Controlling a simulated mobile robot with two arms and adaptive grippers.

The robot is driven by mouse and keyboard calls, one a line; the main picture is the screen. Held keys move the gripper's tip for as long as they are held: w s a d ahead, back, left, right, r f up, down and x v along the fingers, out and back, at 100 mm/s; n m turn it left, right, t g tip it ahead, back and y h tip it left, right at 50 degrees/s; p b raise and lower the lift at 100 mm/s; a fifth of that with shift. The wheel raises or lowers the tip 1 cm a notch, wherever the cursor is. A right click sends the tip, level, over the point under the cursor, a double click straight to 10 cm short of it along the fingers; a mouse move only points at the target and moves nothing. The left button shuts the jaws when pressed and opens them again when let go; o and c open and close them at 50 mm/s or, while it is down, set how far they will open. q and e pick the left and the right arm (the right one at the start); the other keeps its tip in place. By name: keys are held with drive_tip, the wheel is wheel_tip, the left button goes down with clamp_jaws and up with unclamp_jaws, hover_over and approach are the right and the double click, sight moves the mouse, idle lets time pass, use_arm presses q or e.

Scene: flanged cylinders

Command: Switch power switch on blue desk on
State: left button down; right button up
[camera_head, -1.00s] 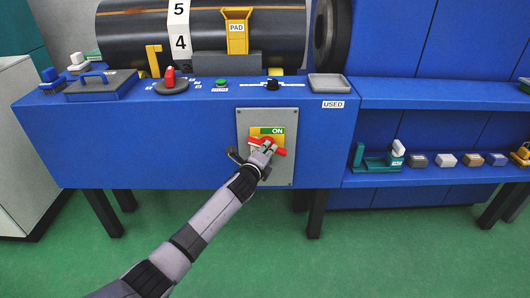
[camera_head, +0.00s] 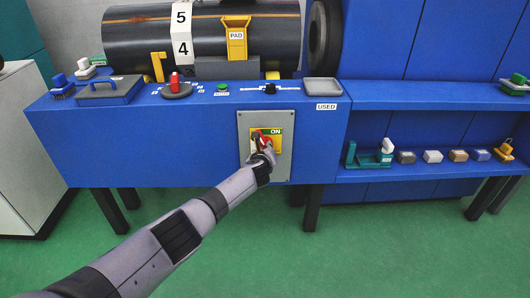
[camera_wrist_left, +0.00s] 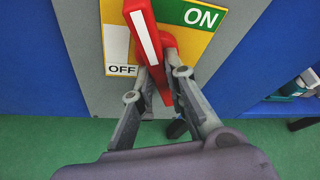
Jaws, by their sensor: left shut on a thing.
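The power switch has a red handle (camera_head: 260,135) on a yellow plate (camera_head: 276,146), set in a grey panel (camera_head: 285,170) on the front of the blue desk (camera_head: 150,150). The handle (camera_wrist_left: 148,35) has a white stripe and stands steep in the left wrist view. A green ON label (camera_wrist_left: 201,17) is to its upper right and an OFF label (camera_wrist_left: 121,69) to its lower left. My left gripper (camera_head: 265,154) is shut on the handle's lower part, its fingers (camera_wrist_left: 160,85) on both sides. My right gripper is not in view.
Above the desk lies a dark cylinder (camera_head: 130,45) with a yellow PAD holder (camera_head: 236,40). Shelves with small blocks stand right.

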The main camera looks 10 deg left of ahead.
use_arm(q)
drive_tip(key=shift+m+y, duration=0.4)
drive_tip(key=shift+m, duration=0.3)
drive_tip(key=shift+m+g+y, duration=0.3)
drive_tip(key=shift+m, duration=0.1)
drive_tip(key=shift+m+g+y, duration=0.3)
drive_tip(key=shift+m+y, duration=0.1)
drive_tip(key=shift+m, duration=0.2)
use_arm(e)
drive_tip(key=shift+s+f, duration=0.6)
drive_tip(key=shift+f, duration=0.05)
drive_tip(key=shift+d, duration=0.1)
use_arm(q)
drive_tip(key=shift+f, duration=0.1)
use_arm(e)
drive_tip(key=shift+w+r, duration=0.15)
use_arm(q)
drive_tip(key=c, duration=1.6)
unclamp_jaws()
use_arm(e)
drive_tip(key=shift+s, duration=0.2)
use_arm(q)
drive_tip(key=shift+d, duration=0.15)
